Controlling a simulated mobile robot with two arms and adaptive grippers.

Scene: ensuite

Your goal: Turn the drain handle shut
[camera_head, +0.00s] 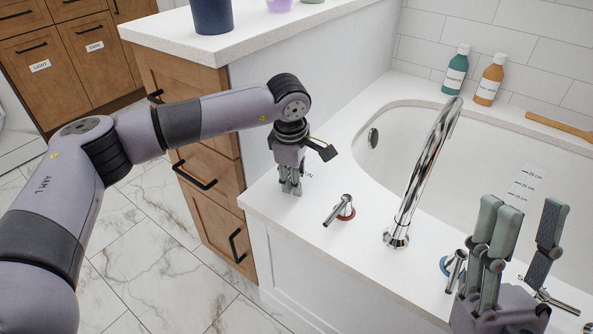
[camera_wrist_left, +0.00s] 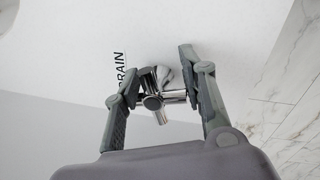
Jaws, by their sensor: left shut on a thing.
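The chrome drain handle (camera_wrist_left: 155,98) stands on the white tub deck beside the printed word DRAIN (camera_wrist_left: 120,68), in the left wrist view. My right gripper (camera_head: 522,208) is open and empty, fingers up, at the lower right in front of the tub.
A red-ringed tap handle (camera_head: 340,211), the tall chrome spout (camera_head: 420,180) and a blue-ringed tap handle (camera_head: 455,268) stand along the deck. Teal (camera_head: 456,72) and orange (camera_head: 490,82) bottles stand at the back rim. A wooden cabinet (camera_head: 200,140) is left of the tub.

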